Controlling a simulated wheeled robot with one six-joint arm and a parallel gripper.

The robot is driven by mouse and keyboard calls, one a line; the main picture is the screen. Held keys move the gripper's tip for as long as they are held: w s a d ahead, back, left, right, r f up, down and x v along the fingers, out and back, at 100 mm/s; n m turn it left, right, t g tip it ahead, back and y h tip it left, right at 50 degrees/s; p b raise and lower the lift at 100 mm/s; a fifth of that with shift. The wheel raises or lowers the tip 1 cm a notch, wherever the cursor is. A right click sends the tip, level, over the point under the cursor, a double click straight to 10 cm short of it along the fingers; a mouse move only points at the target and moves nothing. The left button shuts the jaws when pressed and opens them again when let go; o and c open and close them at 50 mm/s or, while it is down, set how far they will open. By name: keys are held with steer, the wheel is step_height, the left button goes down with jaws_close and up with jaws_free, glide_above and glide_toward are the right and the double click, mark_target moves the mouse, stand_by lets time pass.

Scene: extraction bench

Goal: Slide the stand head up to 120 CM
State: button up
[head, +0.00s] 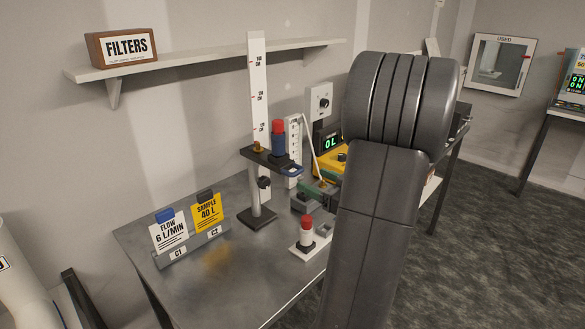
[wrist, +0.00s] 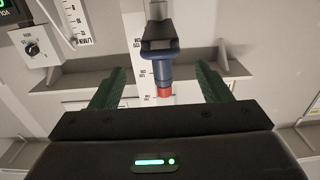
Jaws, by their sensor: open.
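The stand (head: 257,216) is an upright post on a dark base, with a white scale (head: 257,80) behind it bearing red marks whose numbers I cannot read clearly. The dark stand head (head: 262,158) sits on the post, below the lowest visible red mark. It carries a blue cylinder with a red cap (head: 278,143). In the wrist view, the picture is inverted; the head (wrist: 158,42) and cylinder (wrist: 161,72) appear between the green fingers. My gripper (wrist: 161,70) is open and empty. Its contact with the head cannot be told.
A wall shelf (head: 205,60) with a FILTERS box (head: 125,48) is above the bench (head: 215,270). Cards in a holder (head: 195,246) stand left of the post. A red-topped button (head: 306,228) and a yellow unit with a display (head: 328,158) stand to the right.

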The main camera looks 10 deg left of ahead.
mark_target(300, 173)
steer(key=p+x, duration=0.1)
steer(key=x, duration=0.7)
steer(key=shift+w+a+p, duration=0.2)
steer(key=shift+a+p, duration=0.15)
steer(key=c, duration=1.3)
steer(key=shift+o, duration=0.2)
step_height(300, 173, up, 4)
steer(key=shift+r+p, duration=0.25)
steer(key=shift+p, duration=0.85)
steer(key=shift+f, duration=0.1)
steer(key=o, duration=1.3)
steer(key=shift+f, duration=0.1)
steer(key=shift+c, duration=0.2)
steer(key=shift+d, duration=0.1)
steer(key=b+v, duration=0.3)
steer(key=v, duration=1)
steer(key=shift+s+d, duration=0.25)
